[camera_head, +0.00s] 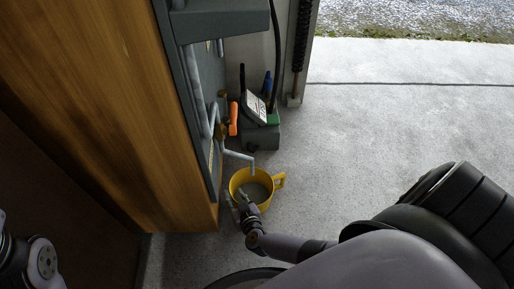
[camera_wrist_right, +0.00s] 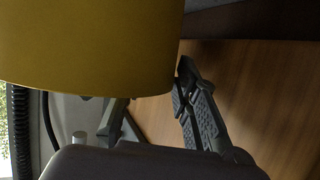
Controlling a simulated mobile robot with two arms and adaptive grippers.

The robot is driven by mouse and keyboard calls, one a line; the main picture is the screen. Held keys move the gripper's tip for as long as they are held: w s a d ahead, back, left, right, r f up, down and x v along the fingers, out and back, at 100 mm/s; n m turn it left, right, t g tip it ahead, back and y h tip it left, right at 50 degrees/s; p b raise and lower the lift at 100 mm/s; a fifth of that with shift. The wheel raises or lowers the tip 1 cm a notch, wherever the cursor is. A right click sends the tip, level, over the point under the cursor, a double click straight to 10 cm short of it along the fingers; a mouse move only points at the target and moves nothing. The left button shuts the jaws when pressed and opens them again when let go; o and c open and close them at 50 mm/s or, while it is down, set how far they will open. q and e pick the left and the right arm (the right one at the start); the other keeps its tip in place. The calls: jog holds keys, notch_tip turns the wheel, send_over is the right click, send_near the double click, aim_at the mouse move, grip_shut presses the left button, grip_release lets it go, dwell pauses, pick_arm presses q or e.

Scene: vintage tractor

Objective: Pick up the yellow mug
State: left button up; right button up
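The yellow mug (camera_head: 265,203) is below a bent grey pipe in the head view, with its handle pointing right and its opening facing up. I cannot tell what it rests on. My right gripper (camera_head: 236,196) is at the mug's near left side, with one finger overlapping the opening and the other left of the rim. In the right wrist view the mug (camera_wrist_right: 88,45) fills the upper left, and the fingers stand apart below it and beside its right edge. The mug hides part of one finger; contact is unclear.
A wooden panel (camera_head: 90,80) and a grey frame with pipes (camera_head: 200,90) stand close on the left. A dark grey box with an orange-handled tool (camera_head: 233,119) is behind the mug. The concrete floor (camera_head: 390,120) on the right is clear.

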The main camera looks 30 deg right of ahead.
jog(key=shift+w, duration=0.1)
jog(key=shift+c, duration=0.6)
grip_shut()
dwell(0.4)
